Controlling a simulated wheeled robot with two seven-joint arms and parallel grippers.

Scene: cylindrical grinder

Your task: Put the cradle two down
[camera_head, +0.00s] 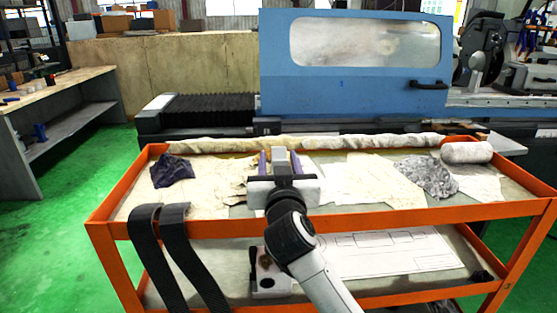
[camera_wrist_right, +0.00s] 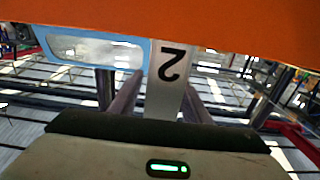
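My left gripper is not in view.
The orange-rimmed cart (camera_head: 420,214) holds a purple cloth (camera_head: 172,171), grey crumpled cloth (camera_head: 427,176) and a white roll (camera_head: 466,152). Black straps (camera_head: 160,245) hang over its front. A white block (camera_head: 270,283) and drawing (camera_head: 390,254) lie below. The blue grinder (camera_head: 350,92) stands behind.

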